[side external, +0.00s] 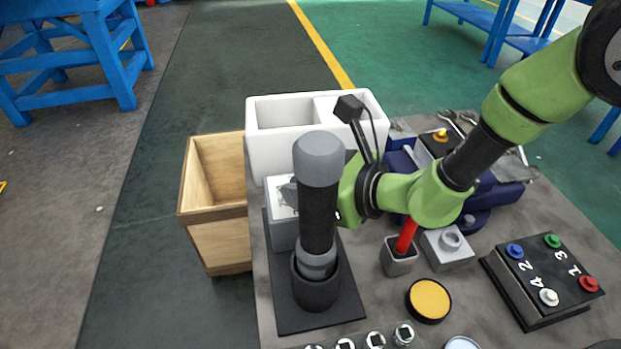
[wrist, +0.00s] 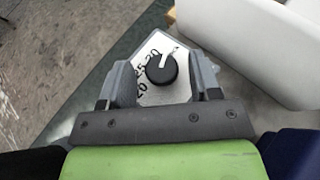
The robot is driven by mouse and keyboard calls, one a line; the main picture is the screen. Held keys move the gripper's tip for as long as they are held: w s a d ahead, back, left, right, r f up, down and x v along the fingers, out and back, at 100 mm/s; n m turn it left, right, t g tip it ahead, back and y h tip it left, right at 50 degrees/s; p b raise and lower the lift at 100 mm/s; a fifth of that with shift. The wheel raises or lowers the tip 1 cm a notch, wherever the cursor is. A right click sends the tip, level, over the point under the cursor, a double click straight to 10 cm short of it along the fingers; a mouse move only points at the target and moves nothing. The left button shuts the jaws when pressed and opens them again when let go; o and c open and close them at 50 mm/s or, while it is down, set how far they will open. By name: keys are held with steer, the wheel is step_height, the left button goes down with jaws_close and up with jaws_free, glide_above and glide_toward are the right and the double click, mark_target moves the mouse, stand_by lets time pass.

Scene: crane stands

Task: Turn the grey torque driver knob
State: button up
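A grey box with a white dial face (wrist: 150,97) shows between my fingers in the wrist view. A round black knob (wrist: 162,69) with a white pointer sits on the face, with printed numbers around it. My gripper (wrist: 161,72) is open, one finger either side of the knob, with gaps to both. In the side view the box (side external: 282,231) is partly hidden behind a large upright driver (side external: 318,217) with a grey cap and black grip, standing in a black holder. The driver also hides most of my gripper and the knob there.
A white two-compartment bin (side external: 262,143) stands behind the box, and a wooden crate (side external: 218,243) stands left of the table. To the right are a grey holder with a red handle (side external: 405,237), a yellow button (side external: 429,299) and a numbered button box (side external: 545,279).

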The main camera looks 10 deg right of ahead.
steer(key=shift+s+d+r, duration=0.15)
steer(key=shift+s+d, duration=0.15)
steer(key=shift+d, duration=0.05)
steer(key=shift+v, duration=1.15)
step_height(320, 180, up, 7)
steer(key=shift+w+a, duration=0.1)
